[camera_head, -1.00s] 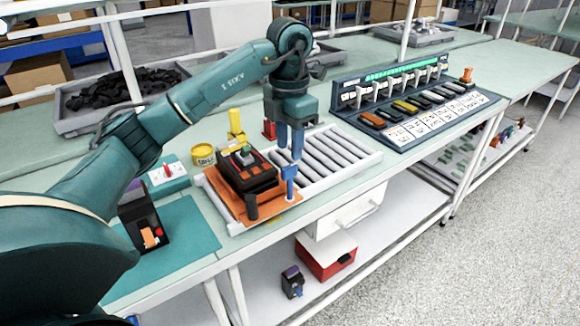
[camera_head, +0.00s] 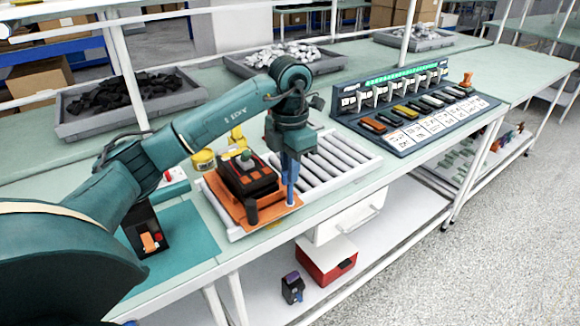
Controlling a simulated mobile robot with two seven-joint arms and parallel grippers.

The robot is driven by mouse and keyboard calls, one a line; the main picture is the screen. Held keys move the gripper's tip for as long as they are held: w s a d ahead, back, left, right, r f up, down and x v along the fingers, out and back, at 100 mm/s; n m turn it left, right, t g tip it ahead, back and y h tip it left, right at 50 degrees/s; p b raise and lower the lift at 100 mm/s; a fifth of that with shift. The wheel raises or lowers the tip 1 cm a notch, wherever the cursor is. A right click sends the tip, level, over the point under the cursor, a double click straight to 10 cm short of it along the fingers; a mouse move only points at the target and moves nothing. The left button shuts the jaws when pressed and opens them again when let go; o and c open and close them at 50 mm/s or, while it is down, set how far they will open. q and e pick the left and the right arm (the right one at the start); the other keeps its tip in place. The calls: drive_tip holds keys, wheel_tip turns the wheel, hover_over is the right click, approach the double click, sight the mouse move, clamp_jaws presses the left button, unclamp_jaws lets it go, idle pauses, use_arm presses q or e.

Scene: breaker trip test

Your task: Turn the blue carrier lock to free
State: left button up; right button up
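The blue carrier lock (camera_head: 290,193) is a small upright post at the front right corner of the orange carrier (camera_head: 273,212). The carrier sits on the roller track and holds a dark breaker unit (camera_head: 248,176) with a green knob on top. My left gripper (camera_head: 290,172) points straight down over the lock, its fingertips at the lock's top. The fingers hide the upper part of the lock, and I cannot tell whether they are closed on it. My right gripper is not in view.
White rollers (camera_head: 335,158) lie free to the right of the carrier. A rack of breakers and labelled cards (camera_head: 412,105) stands further right. A yellow object (camera_head: 203,160) is behind the carrier. A black box with an orange switch (camera_head: 147,235) stands at left on the green mat (camera_head: 190,240).

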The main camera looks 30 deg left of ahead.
use_arm(q)
clamp_jaws()
